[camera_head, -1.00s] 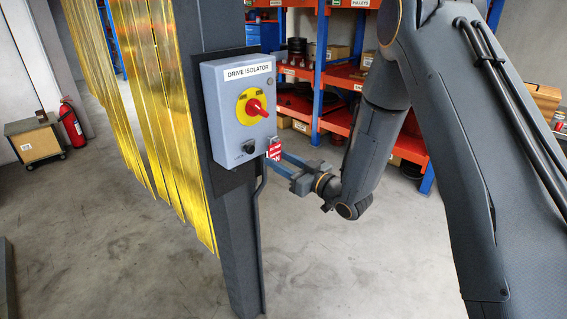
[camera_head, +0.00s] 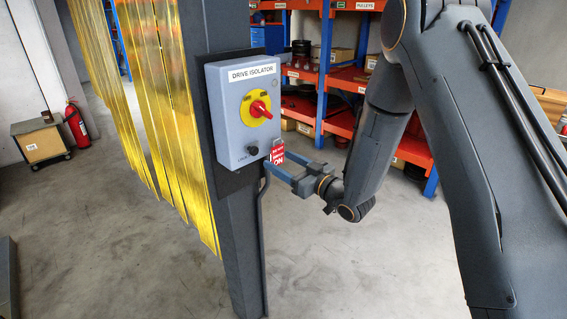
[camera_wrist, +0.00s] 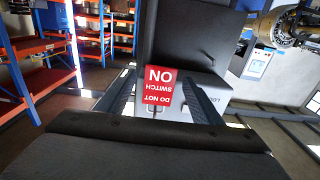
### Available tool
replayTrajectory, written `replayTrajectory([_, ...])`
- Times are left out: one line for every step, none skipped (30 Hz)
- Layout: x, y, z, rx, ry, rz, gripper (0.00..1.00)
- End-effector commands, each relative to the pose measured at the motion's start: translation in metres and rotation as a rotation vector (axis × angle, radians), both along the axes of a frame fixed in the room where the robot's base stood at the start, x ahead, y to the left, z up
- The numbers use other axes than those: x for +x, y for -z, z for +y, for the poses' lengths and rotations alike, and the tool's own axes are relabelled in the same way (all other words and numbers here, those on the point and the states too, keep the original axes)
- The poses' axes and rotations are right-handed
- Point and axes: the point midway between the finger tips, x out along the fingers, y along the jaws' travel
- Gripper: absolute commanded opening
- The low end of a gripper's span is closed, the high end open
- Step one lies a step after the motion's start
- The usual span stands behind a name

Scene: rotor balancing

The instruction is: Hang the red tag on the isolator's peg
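The red tag (camera_head: 278,154), printed in white, is at the lower right edge of the grey drive isolator box (camera_head: 228,118). In the wrist view the tag (camera_wrist: 160,90) appears upside down between my two fingers, with a narrow gap on each side. My gripper (camera_head: 276,166) is open, its blue-grey fingers spread around the tag. The peg is not clearly visible, so I cannot tell whether the tag hangs on it. A black knob (camera_head: 252,150) is on the box front, left of the tag.
The box is fixed to a dark column (camera_head: 238,240) beside yellow strip curtains (camera_head: 175,110). A red rotary switch (camera_head: 260,109) sticks out of the box front. Red and blue shelving (camera_head: 345,120) stands behind my arm. The floor below is clear.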

Motion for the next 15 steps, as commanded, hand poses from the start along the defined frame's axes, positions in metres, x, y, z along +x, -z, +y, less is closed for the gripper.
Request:
replayTrajectory([0.000, 0.000, 0.000, 0.000, 0.000, 0.000, 0.60])
replayTrajectory([0.000, 0.000, 0.000, 0.000, 0.000, 0.000, 0.60])
replayTrajectory([0.000, 0.000, 0.000, 0.000, 0.000, 0.000, 0.60])
replayTrajectory([0.000, 0.000, 0.000, 0.000, 0.000, 0.000, 0.60])
replayTrajectory([0.000, 0.000, 0.000, 0.000, 0.000, 0.000, 0.60])
replayTrajectory([0.000, 0.000, 0.000, 0.000, 0.000, 0.000, 0.60])
replayTrajectory([0.000, 0.000, 0.000, 0.000, 0.000, 0.000, 0.60])
replayTrajectory([-0.001, 0.000, -0.001, 0.000, 0.000, 0.000, 0.60])
replayTrajectory([-0.001, 0.001, -0.002, -0.001, 0.001, 0.001, 0.60])
replayTrajectory([-0.003, 0.001, -0.004, -0.001, 0.001, 0.001, 0.60])
replayTrajectory([-0.004, 0.001, -0.006, -0.001, 0.001, 0.001, 0.60])
replayTrajectory([-0.007, 0.002, -0.010, -0.001, 0.002, 0.001, 0.60])
replayTrajectory([-0.009, 0.002, -0.013, -0.001, 0.003, 0.001, 0.60])
replayTrajectory([-0.012, 0.002, -0.017, -0.001, 0.003, 0.001, 0.60])
replayTrajectory([-0.017, 0.003, -0.022, 0.001, 0.003, 0.001, 0.60])
